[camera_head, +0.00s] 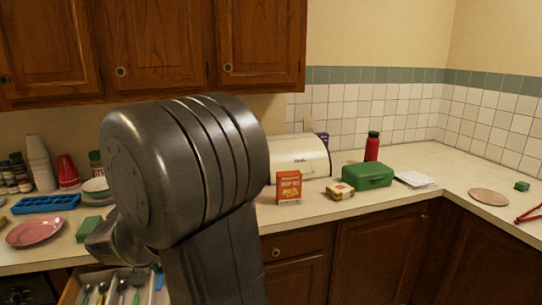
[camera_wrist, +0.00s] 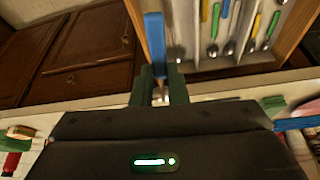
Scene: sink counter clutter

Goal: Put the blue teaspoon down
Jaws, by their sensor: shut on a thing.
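The blue teaspoon (camera_wrist: 154,42) is held between the dark green fingers of my gripper (camera_wrist: 161,82) in the wrist view. Its blue handle points up the picture from the fingertips, and a shiny metal part shows between the fingers. The handle overlaps the side edge of an open cutlery drawer (camera_wrist: 285,55); I cannot tell its height above it. In the head view my arm hides the gripper, and a small bit of blue shows beside the arm, over the drawer (camera_head: 70,292).
The drawer holds several spoons (camera_wrist: 228,45) with green, blue and yellow handles, split by dividers. On the counter are a pink plate (camera_head: 34,232), a blue ice tray (camera_head: 45,204), an orange box (camera_head: 289,187), a green case (camera_head: 367,176) and a red bottle (camera_head: 372,147).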

